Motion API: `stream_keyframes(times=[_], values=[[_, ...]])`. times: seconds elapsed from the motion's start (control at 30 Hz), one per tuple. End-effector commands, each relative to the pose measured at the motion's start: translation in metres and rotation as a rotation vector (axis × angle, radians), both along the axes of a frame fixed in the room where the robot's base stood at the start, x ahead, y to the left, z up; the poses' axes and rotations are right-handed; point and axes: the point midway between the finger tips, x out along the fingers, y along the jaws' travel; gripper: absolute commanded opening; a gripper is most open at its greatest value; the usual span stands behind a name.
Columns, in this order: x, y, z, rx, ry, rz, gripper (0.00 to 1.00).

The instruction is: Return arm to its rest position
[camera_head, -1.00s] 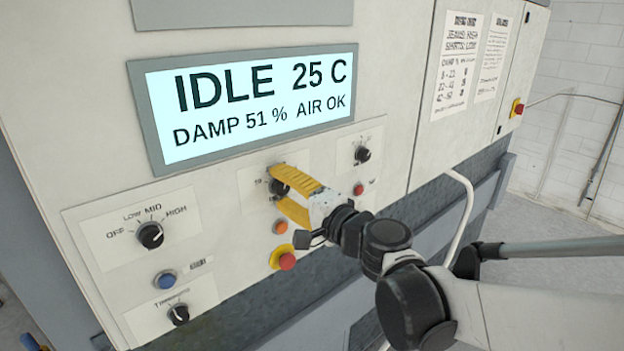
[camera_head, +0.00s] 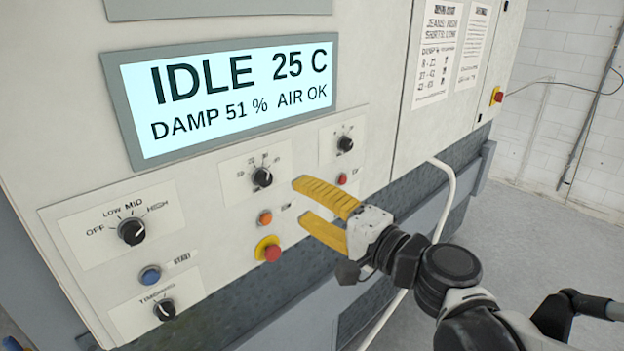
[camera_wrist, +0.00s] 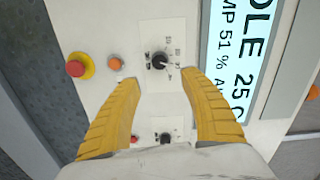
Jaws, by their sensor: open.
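My gripper (camera_head: 306,202) has two yellow fingers, spread apart and empty. My arm reaches in from the lower right and is bent, not folded in.
The display (camera_head: 225,95) reads IDLE, 25 C, DAMP 51 %, AIR OK. A red emergency button (camera_head: 271,250), an orange button (camera_head: 265,217) and a blue button (camera_head: 150,275) stick out of the panel. A white pipe (camera_head: 447,200) runs behind my arm. Open floor (camera_head: 530,235) lies at the right.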

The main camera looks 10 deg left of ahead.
Motion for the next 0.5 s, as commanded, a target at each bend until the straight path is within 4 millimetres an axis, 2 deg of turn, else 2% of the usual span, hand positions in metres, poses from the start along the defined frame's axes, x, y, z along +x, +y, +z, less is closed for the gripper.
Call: stream_keyframes(times=[0.33, 0.43, 0.47, 0.5], values=[[-0.002, -0.002, -0.003, -0.008, -0.001, 0.000, 0.52], [-0.008, -0.007, -0.026, -0.083, -0.011, 0.002, 0.52], [-0.011, -0.011, -0.039, -0.125, -0.016, 0.003, 0.52], [-0.017, -0.017, -0.061, -0.198, -0.023, 0.005, 0.52]])
